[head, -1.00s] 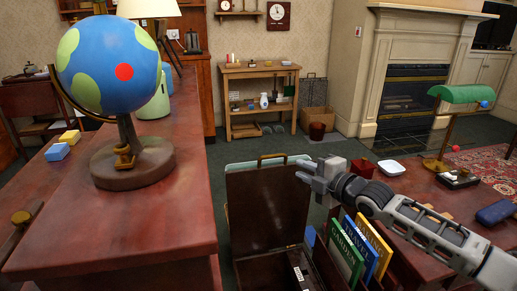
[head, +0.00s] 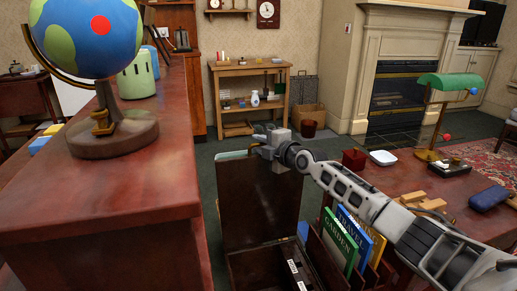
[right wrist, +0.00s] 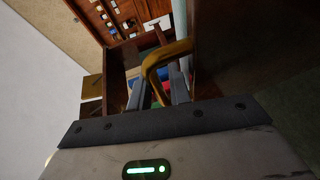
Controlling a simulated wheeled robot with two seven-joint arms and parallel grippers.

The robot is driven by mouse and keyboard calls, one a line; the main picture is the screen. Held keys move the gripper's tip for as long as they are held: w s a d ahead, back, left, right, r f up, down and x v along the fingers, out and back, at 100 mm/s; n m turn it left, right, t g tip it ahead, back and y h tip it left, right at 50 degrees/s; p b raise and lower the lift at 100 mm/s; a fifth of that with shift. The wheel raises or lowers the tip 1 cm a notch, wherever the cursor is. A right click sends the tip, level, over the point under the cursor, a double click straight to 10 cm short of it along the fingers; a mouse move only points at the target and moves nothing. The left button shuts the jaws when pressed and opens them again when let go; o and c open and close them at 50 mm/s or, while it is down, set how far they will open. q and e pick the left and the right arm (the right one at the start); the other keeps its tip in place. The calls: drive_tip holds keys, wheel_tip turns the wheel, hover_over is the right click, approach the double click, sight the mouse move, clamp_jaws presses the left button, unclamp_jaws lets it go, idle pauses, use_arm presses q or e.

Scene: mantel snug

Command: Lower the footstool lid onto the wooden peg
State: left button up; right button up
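The footstool lid (head: 262,200) is a dark brown panel standing upright at the back of the open footstool box (head: 245,262). A strip of its pale green cushion shows at its top edge. My right gripper (head: 260,143) is at the lid's top edge and hides the brass-coloured handle there. In the right wrist view the handle (right wrist: 152,70) passes between the two fingers of my right gripper (right wrist: 160,88), with a gap visible beside it, so the gripper looks open around it. I cannot make out the wooden peg. My left gripper is out of view.
A red-brown desk (head: 120,195) with a globe (head: 95,38) stands close on the left. On the right, a low table (head: 390,178) bears a green lamp (head: 447,82) and a white dish (head: 382,157). Upright books (head: 345,245) stand just right of the box.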

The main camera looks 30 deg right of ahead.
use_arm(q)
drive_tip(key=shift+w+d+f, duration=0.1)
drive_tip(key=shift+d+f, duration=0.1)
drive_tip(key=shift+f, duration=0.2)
use_arm(e)
drive_tip(key=shift+w, duration=0.4)
drive_tip(key=shift+c, duration=0.3)
